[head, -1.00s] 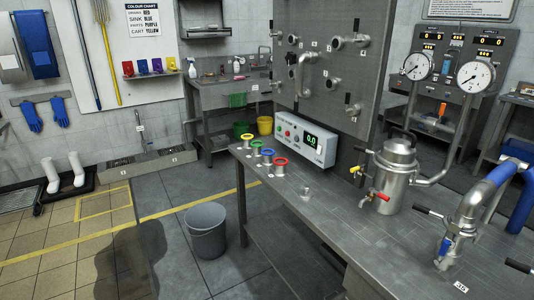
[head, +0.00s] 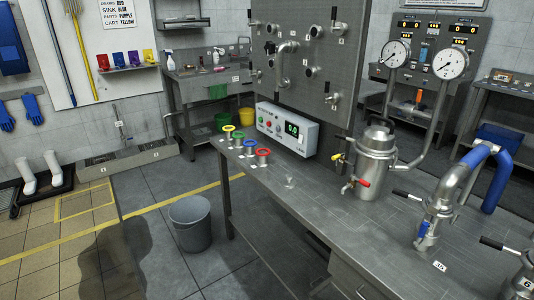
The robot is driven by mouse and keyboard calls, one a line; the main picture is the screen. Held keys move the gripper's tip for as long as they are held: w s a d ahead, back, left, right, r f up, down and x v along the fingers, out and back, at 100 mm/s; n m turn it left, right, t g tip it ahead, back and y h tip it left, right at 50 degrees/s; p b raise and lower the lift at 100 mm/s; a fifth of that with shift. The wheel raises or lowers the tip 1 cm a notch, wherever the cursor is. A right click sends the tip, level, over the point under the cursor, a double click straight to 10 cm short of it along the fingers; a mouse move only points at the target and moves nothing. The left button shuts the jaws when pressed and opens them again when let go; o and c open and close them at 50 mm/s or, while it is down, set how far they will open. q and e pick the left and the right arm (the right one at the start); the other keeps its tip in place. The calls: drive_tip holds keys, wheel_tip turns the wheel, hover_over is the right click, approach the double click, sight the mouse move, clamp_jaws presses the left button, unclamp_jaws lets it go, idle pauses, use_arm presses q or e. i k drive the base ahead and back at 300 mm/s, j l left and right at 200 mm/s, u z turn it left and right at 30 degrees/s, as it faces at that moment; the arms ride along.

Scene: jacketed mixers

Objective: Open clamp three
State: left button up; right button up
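A steel jacketed vessel (head: 376,165) stands on the bench, with a red-handled tap at its lower left and a yellow lever above it. A bent steel pipe with a blue sleeve (head: 475,156) and a blue-handled valve (head: 424,229) stands to its right. A black-handled fitting (head: 407,195) sticks out left of that pipe. Another black-handled fitting (head: 494,243) is at the lower right edge, partly cut off. The grey upright panel (head: 310,62) carries several steel fittings with small labels. I cannot read which one is clamp three. Neither of my grippers is in view.
The steel bench (head: 330,215) has clear room at its front. A grey bucket (head: 190,223) stands on the floor. A gauge panel (head: 432,60) is behind.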

sight(485, 241)
drive_tip(key=z, duration=1.8)
